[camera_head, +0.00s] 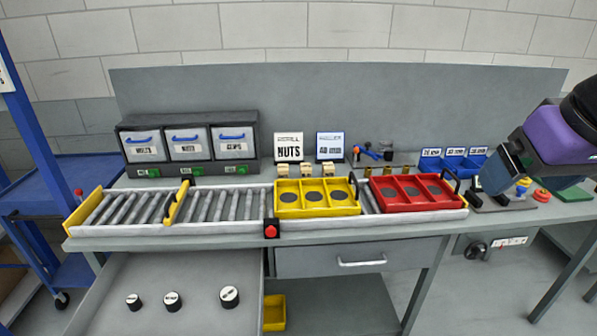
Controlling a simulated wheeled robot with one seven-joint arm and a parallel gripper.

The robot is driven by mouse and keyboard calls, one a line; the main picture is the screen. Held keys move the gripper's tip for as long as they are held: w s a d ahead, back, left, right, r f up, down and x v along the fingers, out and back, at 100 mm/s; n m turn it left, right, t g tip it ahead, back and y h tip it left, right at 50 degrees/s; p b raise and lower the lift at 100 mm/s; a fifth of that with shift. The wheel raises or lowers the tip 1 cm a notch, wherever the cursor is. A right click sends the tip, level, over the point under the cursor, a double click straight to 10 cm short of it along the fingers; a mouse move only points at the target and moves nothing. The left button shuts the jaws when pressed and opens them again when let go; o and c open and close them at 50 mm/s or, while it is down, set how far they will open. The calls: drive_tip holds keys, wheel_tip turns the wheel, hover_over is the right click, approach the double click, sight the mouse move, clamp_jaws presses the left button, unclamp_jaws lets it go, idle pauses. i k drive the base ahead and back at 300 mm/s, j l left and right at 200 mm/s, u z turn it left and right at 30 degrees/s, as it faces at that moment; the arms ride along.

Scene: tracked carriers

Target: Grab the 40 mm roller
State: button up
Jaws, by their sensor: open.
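Three black rollers with white labelled tops stand upright in the open drawer (190,270) at the lower left. They are a small left roller (133,302), a middle roller (172,302) and a larger right roller (229,297). Their labels are too small to read, so I cannot tell which is the 40 mm one. My gripper (492,186) is at the far right, over the right end of the bench, well away from the drawer. It is open, and nothing shows between its fingers, which are partly unclear.
A roller conveyor (240,205) runs along the bench, bearing a yellow carrier (316,211) and a red carrier (415,206). Labelled bins (190,148) stand behind. A blue cart (90,180) is at left. A closed drawer (345,258) adjoins the open one.

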sight(133, 301)
drive_tip(key=j, duration=0.95)
drive_tip(key=k+j, duration=0.15)
drive_tip(key=j, duration=1.8)
